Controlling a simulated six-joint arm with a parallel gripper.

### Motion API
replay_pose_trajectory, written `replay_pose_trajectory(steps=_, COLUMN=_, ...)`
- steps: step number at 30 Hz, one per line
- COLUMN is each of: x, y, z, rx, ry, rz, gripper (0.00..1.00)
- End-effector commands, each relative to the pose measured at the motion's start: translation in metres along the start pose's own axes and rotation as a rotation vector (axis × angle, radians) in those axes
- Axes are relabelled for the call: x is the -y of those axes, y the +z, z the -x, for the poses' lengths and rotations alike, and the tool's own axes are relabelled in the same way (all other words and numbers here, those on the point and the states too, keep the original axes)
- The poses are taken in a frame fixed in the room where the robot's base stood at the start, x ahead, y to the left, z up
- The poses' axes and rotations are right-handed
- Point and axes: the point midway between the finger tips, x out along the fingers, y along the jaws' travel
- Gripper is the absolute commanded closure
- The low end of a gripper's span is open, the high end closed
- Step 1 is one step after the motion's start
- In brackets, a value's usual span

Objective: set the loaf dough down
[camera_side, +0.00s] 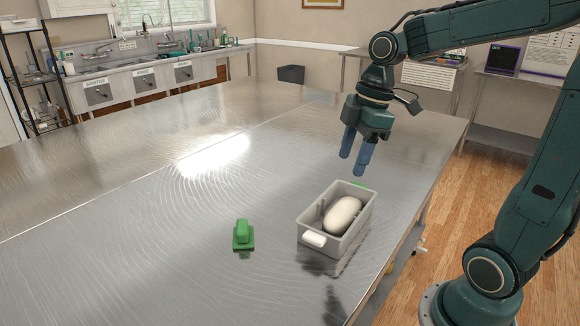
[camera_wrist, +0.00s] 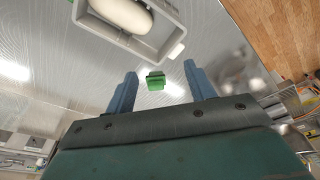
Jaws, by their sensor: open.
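The loaf dough (camera_side: 343,215) is a pale, smooth oval lying inside a grey bin (camera_side: 304,222) on the metal table. In the wrist view the dough (camera_wrist: 125,12) and part of the bin (camera_wrist: 110,37) show at the top edge, cut off by the frame. My gripper (camera_side: 353,163) is above and behind the bin, apart from the dough, with its blue fingers pointing down. In the wrist view my gripper (camera_wrist: 160,69) has its fingers spread, with nothing held between them.
A green block-like item (camera_side: 243,234) stands on the table left of the bin. A green item (camera_wrist: 155,81) shows beyond the fingers in the wrist view; I cannot tell which one. The table (camera_side: 130,225) is clear to the left. Its right edge runs close beside the bin.

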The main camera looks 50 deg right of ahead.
Motion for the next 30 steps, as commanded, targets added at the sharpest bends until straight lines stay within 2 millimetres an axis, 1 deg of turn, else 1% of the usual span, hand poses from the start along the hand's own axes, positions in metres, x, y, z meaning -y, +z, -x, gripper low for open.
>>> replay_pose_trajectory(steps=1, x=0.011, y=-0.003, z=0.004, rx=-0.003, ry=0.027, rz=-0.044, gripper=0.46)
replay_pose_trajectory(steps=7, x=0.049, y=-0.006, z=0.015, rx=-0.032, ry=0.121, rz=-0.268, gripper=0.46)
replay_pose_trajectory(steps=15, x=0.094, y=0.004, z=0.022, rx=-0.127, ry=0.225, rz=-0.571, gripper=0.46)
replay_pose_trajectory(steps=21, x=0.115, y=0.016, z=0.022, rx=-0.209, ry=0.267, rz=-0.754, gripper=0.46)
replay_pose_trajectory(steps=25, x=0.120, y=0.021, z=0.021, rx=-0.242, ry=0.277, rz=-0.822, gripper=0.46)
replay_pose_trajectory(steps=30, x=0.122, y=0.023, z=0.020, rx=-0.253, ry=0.279, rz=-0.850, gripper=0.46)
